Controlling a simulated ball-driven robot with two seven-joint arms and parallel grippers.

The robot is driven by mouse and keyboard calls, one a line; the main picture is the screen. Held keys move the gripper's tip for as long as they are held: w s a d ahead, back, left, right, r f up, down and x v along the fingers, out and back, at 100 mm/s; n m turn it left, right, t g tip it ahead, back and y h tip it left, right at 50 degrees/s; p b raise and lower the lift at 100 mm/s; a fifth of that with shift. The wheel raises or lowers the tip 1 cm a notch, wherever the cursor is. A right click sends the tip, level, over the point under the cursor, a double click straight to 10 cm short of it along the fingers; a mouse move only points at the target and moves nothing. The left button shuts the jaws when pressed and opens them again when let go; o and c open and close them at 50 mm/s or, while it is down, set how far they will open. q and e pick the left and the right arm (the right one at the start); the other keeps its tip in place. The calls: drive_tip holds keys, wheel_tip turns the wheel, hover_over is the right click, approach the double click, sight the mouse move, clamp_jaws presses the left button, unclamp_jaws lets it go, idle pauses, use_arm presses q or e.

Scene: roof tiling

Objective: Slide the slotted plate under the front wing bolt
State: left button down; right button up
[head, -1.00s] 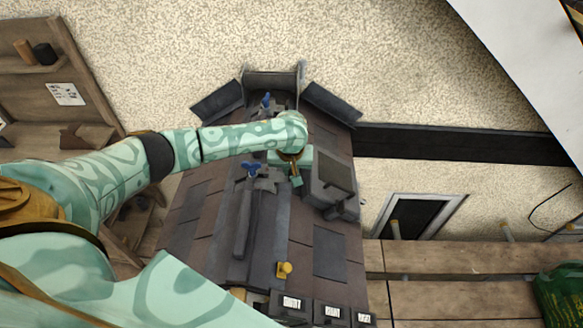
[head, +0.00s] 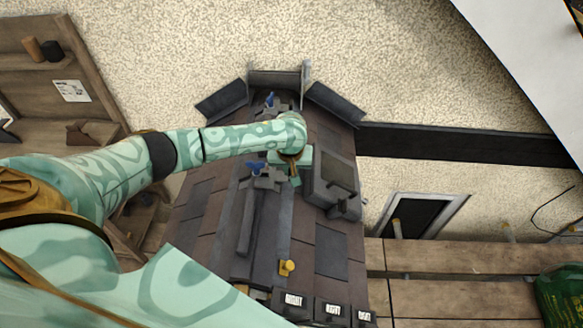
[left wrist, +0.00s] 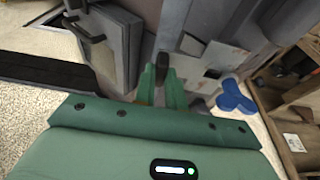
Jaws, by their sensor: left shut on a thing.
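My left gripper (head: 294,178) is over the roof, just right of the near blue wing bolt (head: 256,167). In the left wrist view its green fingers (left wrist: 162,88) are closed around a small dark tab. The grey slotted plate (head: 268,183) appears to extend from the fingers toward the near bolt. The same blue bolt shows right of the fingers in the left wrist view (left wrist: 234,96). A second blue wing bolt (head: 271,100) stands farther up the roof. My right gripper is not visible.
A grey box-like roof window (head: 335,178) stands close to the right of my left gripper. A long grey bar (head: 246,222) lies below the near bolt, with a yellow knob (head: 287,267) lower down. A dark beam (head: 450,143) runs off right.

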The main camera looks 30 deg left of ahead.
use_arm(q)
drive_tip(key=shift+s+a, duration=0.1)
drive_tip(key=shift+a, duration=0.05)
drive_tip(key=shift+s+a+f+p, duration=0.1)
drive_tip(key=shift+s+a+p, duration=0.1)
drive_tip(key=shift+a+p, duration=0.35)
idle(0.5)
drive_tip(key=shift+s+a+f+p, duration=0.15)
drive_tip(key=shift+a+p, duration=0.05)
drive_tip(key=shift+p, duration=0.45)
drive_tip(key=shift+a, duration=0.1)
idle(0.3)
drive_tip(key=c, duration=1.4)
unclamp_jaws()
